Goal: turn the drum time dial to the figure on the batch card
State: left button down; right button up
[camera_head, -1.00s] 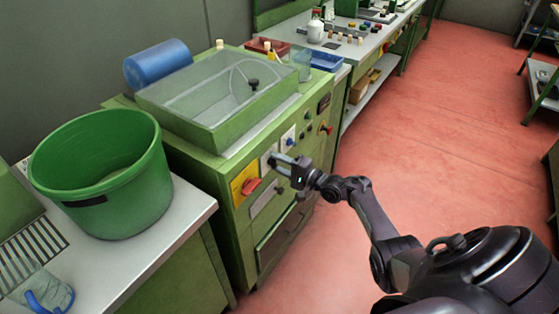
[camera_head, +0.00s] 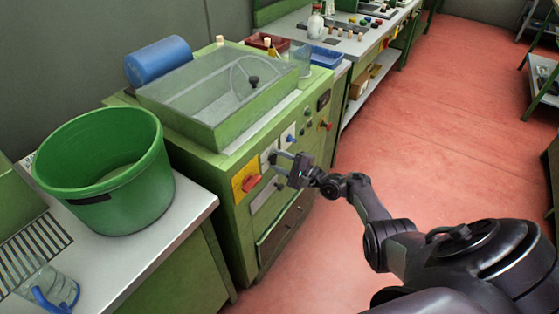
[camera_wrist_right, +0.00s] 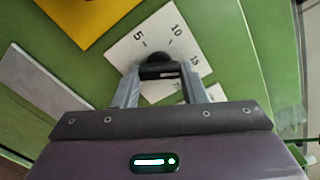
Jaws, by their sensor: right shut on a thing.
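The time dial is a white square plate (camera_wrist_right: 128,49) with the black figures 5, 10 and 15 and a dark knob (camera_wrist_right: 158,57) in its middle. In the head view the plate (camera_head: 264,157) is on the green machine's front, right of the yellow panel. My right gripper (camera_wrist_right: 160,72) is shut on the knob, one finger on each side. It also shows at the machine front in the head view (camera_head: 275,164). The knob's pointer and the plate's lower part are hidden by the gripper. I cannot make out a batch card. My left gripper is not in view.
A red switch (camera_head: 252,183) on a yellow panel sits close left of the dial. A blue knob (camera_head: 289,139) and a red-handled control (camera_head: 326,126) are to the right. A green bucket (camera_head: 105,205) stands on the left bench. The red floor is clear.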

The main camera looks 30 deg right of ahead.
jog(key=o, duration=1)
jog(key=p+v, duration=0.1)
jog(key=v, duration=0.6)
jog(key=shift+s+d, duration=0.2)
jog(key=shift+s, duration=0.2)
